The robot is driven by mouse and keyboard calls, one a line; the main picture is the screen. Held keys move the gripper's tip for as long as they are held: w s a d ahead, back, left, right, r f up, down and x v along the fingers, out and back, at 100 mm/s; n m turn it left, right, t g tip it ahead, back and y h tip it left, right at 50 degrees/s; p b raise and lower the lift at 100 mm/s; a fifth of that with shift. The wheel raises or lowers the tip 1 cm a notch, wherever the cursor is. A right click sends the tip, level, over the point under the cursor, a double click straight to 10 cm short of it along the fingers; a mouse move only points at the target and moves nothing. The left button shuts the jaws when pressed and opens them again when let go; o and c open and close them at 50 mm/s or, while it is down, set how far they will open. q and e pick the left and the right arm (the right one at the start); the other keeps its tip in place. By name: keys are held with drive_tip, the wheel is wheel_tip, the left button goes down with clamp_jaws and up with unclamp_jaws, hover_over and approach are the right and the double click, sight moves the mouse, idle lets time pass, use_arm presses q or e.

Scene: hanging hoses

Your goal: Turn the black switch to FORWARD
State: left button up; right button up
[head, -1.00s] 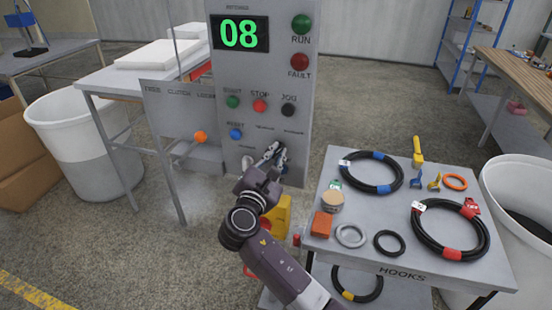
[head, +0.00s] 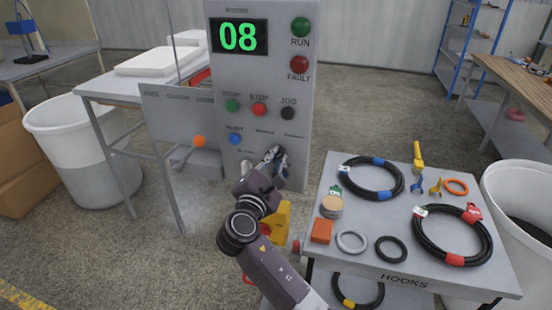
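A grey control panel (head: 298,80) stands upright in the middle of the head view. It carries a green 08 display and several coloured buttons. My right gripper (head: 275,157) is at the lower right of the panel front, its fingers pointing at the panel. The black switch cannot be made out; the gripper covers that part of the panel. Whether the fingers are open, shut or touching a switch is too small to tell. A silver knob (head: 246,168) shows just left of the gripper. My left gripper is not in view.
A grey table (head: 360,225) marked HOOKS, with coiled hoses, rings and small parts, stands right of my arm. A yellow object (head: 283,222) is behind my arm. A plate with an orange knob (head: 199,141) adjoins the panel's left. White bins (head: 85,140) stand further out.

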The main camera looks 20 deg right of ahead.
drive_tip(key=shift+o, duration=1.3)
drive_tip(key=shift+s+a, duration=0.1)
drive_tip(key=v, duration=1.1)
drive_tip(key=shift+s+a, duration=0.2)
drive_tip(key=shift+s, duration=0.1)
